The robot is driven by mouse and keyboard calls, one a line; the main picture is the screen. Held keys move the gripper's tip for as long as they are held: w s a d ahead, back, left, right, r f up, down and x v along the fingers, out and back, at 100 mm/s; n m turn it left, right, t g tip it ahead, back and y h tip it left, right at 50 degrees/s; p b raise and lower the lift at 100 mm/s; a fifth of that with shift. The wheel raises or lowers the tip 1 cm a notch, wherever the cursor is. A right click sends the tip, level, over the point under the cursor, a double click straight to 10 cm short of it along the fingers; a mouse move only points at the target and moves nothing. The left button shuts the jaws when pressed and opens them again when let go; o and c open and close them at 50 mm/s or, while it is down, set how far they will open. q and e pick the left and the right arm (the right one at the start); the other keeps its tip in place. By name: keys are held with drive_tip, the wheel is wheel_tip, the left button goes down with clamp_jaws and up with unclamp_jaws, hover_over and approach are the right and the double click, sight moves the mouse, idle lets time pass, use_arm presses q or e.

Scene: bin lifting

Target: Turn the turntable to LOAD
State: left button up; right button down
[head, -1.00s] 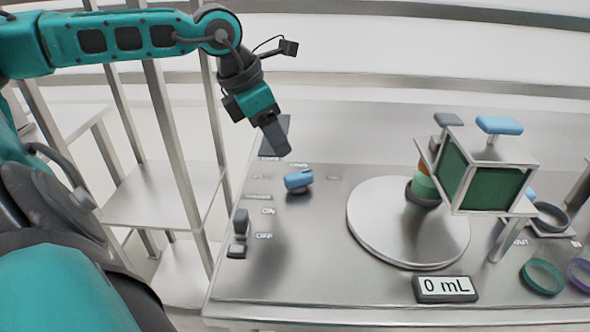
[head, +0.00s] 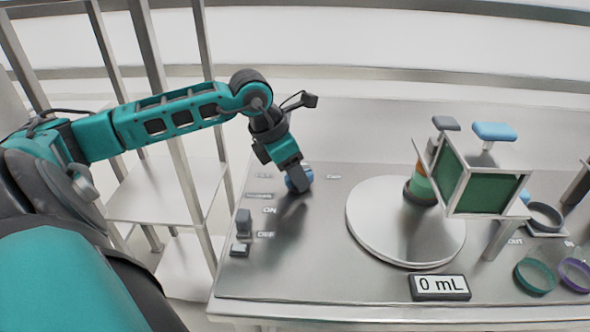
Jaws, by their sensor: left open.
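The round metal turntable (head: 385,228) lies flat in the middle of the steel bench, with a green and orange stack (head: 422,186) near its right side. A blue knob (head: 306,178) sits on the bench to the left, among small labels that I cannot read clearly. My left gripper (head: 297,186) points down at the blue knob and covers part of it. Its jaws are open. Whether the fingers touch the knob, I cannot tell. My right gripper is not in view.
A framed box with green panels (head: 488,184) stands beside the turntable. A switch (head: 243,222) marked ON and OFF is at the left edge. Teal (head: 535,276) and purple (head: 575,274) rings lie at right.

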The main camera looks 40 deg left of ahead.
use_arm(q)
drive_tip(key=shift+w+f, duration=0.1)
drive_tip(key=shift+f, duration=0.1)
clamp_jaws()
idle(0.5)
